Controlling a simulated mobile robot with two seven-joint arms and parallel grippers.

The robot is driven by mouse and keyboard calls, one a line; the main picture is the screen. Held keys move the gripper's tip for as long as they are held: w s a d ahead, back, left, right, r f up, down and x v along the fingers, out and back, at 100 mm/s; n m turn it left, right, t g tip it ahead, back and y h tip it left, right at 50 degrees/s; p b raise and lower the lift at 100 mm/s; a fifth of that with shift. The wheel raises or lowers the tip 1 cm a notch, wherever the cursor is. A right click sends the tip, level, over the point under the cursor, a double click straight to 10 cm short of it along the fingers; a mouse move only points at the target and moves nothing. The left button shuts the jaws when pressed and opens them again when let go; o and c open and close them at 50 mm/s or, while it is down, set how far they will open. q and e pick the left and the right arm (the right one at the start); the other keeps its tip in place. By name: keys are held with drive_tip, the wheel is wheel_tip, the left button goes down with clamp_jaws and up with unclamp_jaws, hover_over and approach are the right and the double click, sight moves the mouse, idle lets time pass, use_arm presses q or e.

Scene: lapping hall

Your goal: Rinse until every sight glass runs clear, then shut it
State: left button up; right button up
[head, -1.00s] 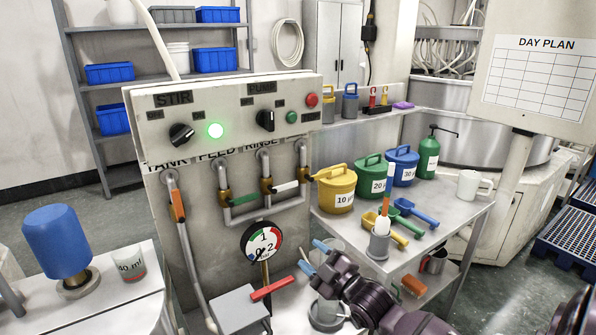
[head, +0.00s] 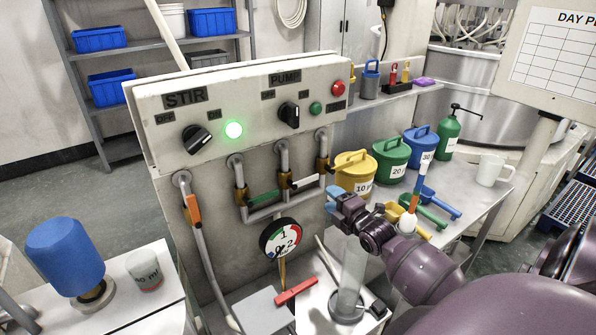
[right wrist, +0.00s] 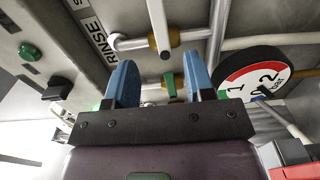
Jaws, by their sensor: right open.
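My right gripper (head: 332,200) is open and empty, raised in front of the panel below the brass valves. In the right wrist view its blue fingers (right wrist: 160,80) are spread, with a green handle (right wrist: 170,85) seen beyond the gap; contact is not visible. The panel has an orange handle (head: 194,208), a green handle (head: 263,196) and a white handle (head: 305,181). A clear upright cylinder (head: 352,272), apparently a sight glass, stands below my gripper; its contents look pale. A red handle (head: 296,291) lies low beside it. My left gripper is out of view.
The panel (head: 240,95) has a lit green lamp (head: 233,130) and two black knobs. A round gauge (head: 280,238) hangs below the pipes. Yellow (head: 354,172), green (head: 391,160) and blue (head: 421,146) buckets and several scoops crowd the right table. A blue-capped vessel (head: 65,258) stands left.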

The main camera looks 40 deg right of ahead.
sight(310, 180)
drive_tip(key=w, duration=0.7)
drive_tip(key=w+d, duration=0.1)
drive_tip(key=w, duration=0.3)
drive_tip(key=shift+d, duration=0.1)
clamp_jaws()
